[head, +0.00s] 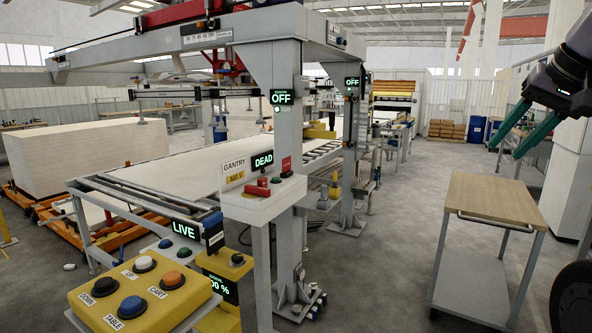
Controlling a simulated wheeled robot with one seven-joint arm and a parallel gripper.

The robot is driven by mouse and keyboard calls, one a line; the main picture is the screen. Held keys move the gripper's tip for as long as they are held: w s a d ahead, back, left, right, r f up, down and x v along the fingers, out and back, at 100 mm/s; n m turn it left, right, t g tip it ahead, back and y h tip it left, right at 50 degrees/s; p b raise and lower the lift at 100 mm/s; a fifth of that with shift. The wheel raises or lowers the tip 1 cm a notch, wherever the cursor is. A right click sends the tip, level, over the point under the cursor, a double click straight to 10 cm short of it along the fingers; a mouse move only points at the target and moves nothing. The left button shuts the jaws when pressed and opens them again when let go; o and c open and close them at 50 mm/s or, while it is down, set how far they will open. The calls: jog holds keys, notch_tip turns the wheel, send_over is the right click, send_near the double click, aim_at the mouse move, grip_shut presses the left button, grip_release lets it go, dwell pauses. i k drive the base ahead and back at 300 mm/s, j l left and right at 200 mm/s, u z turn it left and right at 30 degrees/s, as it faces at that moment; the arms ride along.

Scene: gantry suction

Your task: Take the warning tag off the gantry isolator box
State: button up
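The gantry isolator box (253,207) is a pale box on a post at the centre, with a yellow and white GANTRY 400 V label (235,172) and a display (262,160) reading DEAD. A red handle (257,190) lies on its top. A small red piece (286,164) stands upright at its right rear and may be the warning tag; its print is too small to read. My gripper (508,149) is at the upper right, far to the right of the box. Its two green fingers are apart with nothing between them.
A yellow button panel (145,300) stands front left, beside a display (185,230) reading LIVE. A wood-topped cart (495,196) stands below my gripper. Grey gantry posts (288,150) rise behind the box. The floor (390,250) between box and cart is clear.

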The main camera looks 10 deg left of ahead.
aim_at(286, 172)
jog(key=i+l+u, duration=0.1)
jog(key=i, duration=0.4)
jog(key=i+l+u, duration=0.1)
jog(key=i+l, duration=0.2)
jog(key=i, duration=0.15)
jog(key=i+l+u, duration=0.1)
jog(key=i+l, duration=0.2)
jog(key=i, duration=0.15)
jog(key=i+j, duration=0.3)
jog(key=i+j+u, duration=0.1)
jog(key=i+j, duration=0.2)
jog(key=i, duration=0.2)
jog(key=i+j, duration=0.25)
jog(key=i, duration=0.15)
